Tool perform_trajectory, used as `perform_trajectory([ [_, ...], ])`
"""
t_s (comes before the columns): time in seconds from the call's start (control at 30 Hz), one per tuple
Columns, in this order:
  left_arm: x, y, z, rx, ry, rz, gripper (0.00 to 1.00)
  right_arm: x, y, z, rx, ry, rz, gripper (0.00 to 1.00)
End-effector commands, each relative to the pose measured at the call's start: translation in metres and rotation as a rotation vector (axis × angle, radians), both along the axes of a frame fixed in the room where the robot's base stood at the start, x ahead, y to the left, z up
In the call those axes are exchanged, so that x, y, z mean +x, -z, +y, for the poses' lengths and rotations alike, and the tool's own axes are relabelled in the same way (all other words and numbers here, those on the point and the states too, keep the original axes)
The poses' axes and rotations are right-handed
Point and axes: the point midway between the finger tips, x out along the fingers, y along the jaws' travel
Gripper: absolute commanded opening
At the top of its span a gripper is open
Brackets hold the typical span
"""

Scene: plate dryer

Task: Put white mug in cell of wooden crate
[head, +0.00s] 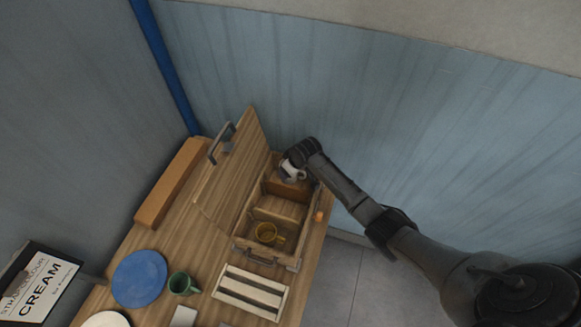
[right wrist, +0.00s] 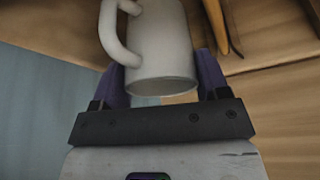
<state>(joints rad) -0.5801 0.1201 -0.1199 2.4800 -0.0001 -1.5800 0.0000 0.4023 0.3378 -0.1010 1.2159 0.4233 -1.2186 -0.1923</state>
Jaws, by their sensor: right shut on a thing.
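The white mug (head: 291,170) is in the grasp of my right gripper (head: 289,163), at the far end of the wooden crate (head: 254,225). In the right wrist view the mug (right wrist: 162,50) sits between the two fingers, with its handle to the left. The right gripper (right wrist: 163,85) is shut on it. The crate is open and divided into cells. A yellow mug (head: 266,233) stands in the near cell. The mug appears over or in the far cell; its exact height and whether it touches the floor cannot be told. My left gripper is not in view.
The crate's lid (head: 236,165) stands tilted open on the left. A blue plate (head: 139,278), a green mug (head: 182,284) and a slatted wooden rack (head: 250,292) are on the near table. A blue-grey wall (head: 400,110) rises close behind the crate.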

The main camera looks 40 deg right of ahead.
Motion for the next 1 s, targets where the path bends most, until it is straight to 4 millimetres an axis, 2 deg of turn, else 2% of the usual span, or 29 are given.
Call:
perform_trajectory([
  [0.47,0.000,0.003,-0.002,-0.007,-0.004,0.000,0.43,0.000,0.010,0.000,0.000,0.000,-0.001,0.37],
  [0.5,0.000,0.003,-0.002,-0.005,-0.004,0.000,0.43,0.000,0.011,0.000,0.000,0.000,0.001,0.70],
  [0.77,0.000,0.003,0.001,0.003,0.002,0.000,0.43,0.000,0.011,0.000,0.000,0.000,0.001,0.94],
  [1.0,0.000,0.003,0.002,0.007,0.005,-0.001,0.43,0.000,0.012,-0.001,-0.002,0.002,0.002,0.94],
])
